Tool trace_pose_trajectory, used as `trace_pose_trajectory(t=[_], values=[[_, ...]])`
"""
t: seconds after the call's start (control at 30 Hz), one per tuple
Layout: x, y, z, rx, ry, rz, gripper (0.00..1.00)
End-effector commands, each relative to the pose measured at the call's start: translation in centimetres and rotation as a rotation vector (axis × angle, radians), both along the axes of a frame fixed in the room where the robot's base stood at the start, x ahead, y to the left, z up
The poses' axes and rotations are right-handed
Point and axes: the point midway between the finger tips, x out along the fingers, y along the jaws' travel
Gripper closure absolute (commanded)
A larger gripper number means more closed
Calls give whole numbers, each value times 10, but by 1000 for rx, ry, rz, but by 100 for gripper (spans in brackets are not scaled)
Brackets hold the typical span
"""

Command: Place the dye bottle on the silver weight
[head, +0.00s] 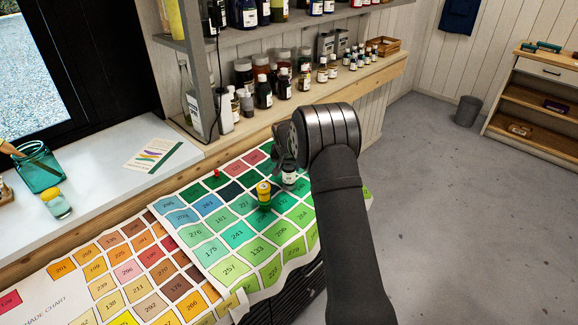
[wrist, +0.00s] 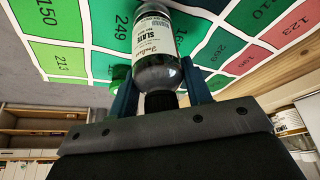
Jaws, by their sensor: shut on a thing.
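The dye bottle (head: 289,176) is a small dark bottle with a white label and black cap. In the wrist view the bottle (wrist: 157,45) fills the middle, and its label reads SLATE. My gripper (head: 288,160) is shut on it near the cap, with the blue fingers (wrist: 158,92) on both sides. The bottle is over the green part of the colour chart; whether its base touches the chart cannot be told.
A yellow-topped object (head: 264,192) stands on the colour chart (head: 257,268) just left of the bottle. A red pin (head: 216,175) is farther left. A shelf (head: 300,98) with several bottles runs behind. A glass jar (head: 40,172) stands on the left sill.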

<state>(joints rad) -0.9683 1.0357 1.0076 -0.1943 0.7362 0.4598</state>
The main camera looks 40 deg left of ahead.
Motion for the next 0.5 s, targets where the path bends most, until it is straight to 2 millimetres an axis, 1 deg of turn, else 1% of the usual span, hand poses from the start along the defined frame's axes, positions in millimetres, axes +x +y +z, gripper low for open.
trace_pose_trajectory(t=[0.2,0.33,0.37,0.4,0.43,0.47,0.5], values=[[0,0,1,2,-1,0,81],[0,0,-3,1,0,0,81],[0,0,-3,2,0,-1,51],[0,0,-3,2,-1,-1,43],[0,0,-3,2,0,-1,38],[0,0,-3,1,0,0,33],[0,0,-3,1,0,0,33]])
